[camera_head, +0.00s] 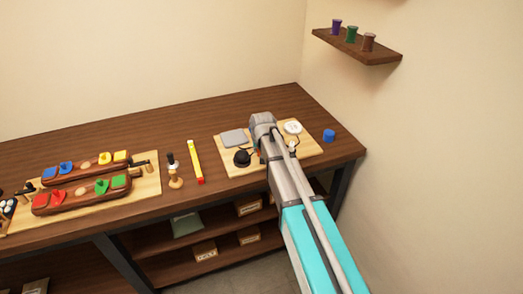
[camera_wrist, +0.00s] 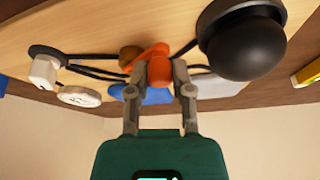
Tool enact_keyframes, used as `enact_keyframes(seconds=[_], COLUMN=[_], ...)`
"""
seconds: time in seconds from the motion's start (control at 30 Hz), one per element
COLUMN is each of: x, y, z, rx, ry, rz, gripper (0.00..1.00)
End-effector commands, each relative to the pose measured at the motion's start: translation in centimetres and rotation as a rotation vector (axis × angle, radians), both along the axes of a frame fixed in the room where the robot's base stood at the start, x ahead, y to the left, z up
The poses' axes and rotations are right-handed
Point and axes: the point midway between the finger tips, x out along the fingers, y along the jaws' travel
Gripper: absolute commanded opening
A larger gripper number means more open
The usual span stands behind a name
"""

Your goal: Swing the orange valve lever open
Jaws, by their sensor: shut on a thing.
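The orange valve lever (camera_wrist: 152,55) is in the middle of the wrist view, above a wooden board (camera_wrist: 110,22). My gripper (camera_wrist: 158,74) is shut on the lever, with one grey finger on each side of its rounded end. A brown round piece (camera_wrist: 130,53) sits beside the lever, and dark hoses run out to both sides. In the head view my arm covers most of the lever and my fingers.
A large black knob (camera_wrist: 247,45) is close to my fingers; it also shows in the head view (camera_head: 242,157). A white disc (camera_head: 292,127), a grey pad (camera_head: 234,138) and a blue cylinder (camera_head: 329,136) are nearby. A yellow bar (camera_head: 195,162) lies to the left.

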Motion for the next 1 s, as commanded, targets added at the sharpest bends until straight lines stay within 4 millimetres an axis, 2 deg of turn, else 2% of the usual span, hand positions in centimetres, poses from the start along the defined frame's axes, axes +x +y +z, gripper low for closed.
enact_keyframes(seconds=[0.23, 0.63, 0.67, 0.8, 0.83, 1.0], x=[0.24, 0.27, 0.27, 0.26, 0.25, 0.23], y=[0.26, 0.29, 0.29, 0.28, 0.28, 0.25], z=[-0.01, 0.0, 0.0, 0.0, 0.0, 0.0], rx=[0.0, 0.001, 0.001, 0.001, 0.001, 0.0], ry=[0.0, 0.0, 0.0, 0.0, 0.0, 0.0], rz=[-0.063, -0.071, -0.071, -0.071, -0.071, -0.07], gripper=[0.0, 0.0, 0.31, 0.57, 0.62, 0.63])
